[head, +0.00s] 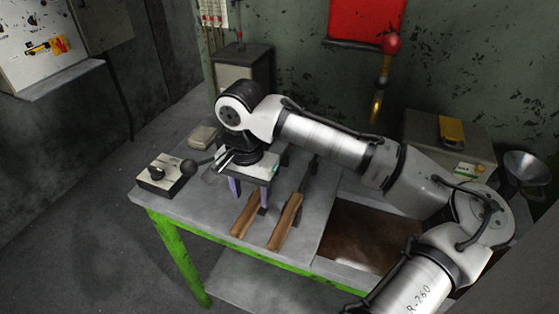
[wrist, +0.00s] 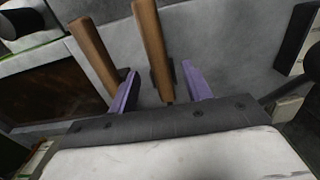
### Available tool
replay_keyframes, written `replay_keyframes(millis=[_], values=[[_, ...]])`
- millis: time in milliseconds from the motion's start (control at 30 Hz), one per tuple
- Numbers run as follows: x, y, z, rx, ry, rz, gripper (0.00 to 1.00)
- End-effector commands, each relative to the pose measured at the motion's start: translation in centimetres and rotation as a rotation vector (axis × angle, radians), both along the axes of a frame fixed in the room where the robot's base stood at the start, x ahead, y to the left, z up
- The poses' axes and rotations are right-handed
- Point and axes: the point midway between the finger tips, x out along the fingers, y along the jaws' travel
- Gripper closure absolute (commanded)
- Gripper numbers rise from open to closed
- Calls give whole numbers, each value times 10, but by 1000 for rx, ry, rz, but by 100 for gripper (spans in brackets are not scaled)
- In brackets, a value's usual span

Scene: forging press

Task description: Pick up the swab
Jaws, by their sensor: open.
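Two tools with brown wooden handles lie side by side on the grey bench. I cannot tell which, if either, is the swab, as their far ends are dark and partly hidden by my arm. The left handle (head: 246,215) also shows in the wrist view (wrist: 152,45), lined up between my fingers. The right handle (head: 286,222) shows outside the fingers in the wrist view (wrist: 93,55). My gripper (head: 249,194) has purple fingers spread apart and points down over the bench. In the wrist view my gripper (wrist: 160,76) is empty.
A brown-filled tray (head: 350,238) lies to the right.

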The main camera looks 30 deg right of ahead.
Motion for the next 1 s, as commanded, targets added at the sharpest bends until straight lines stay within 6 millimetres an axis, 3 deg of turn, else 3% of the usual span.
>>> replay_keyframes(millis=[300,600,900,1000], values=[[-1,-1,-41,1,1,0,51],[0,-1,-45,1,-1,1,52],[0,-1,-45,1,-1,0,92],[0,-1,-45,1,-1,0,100]])
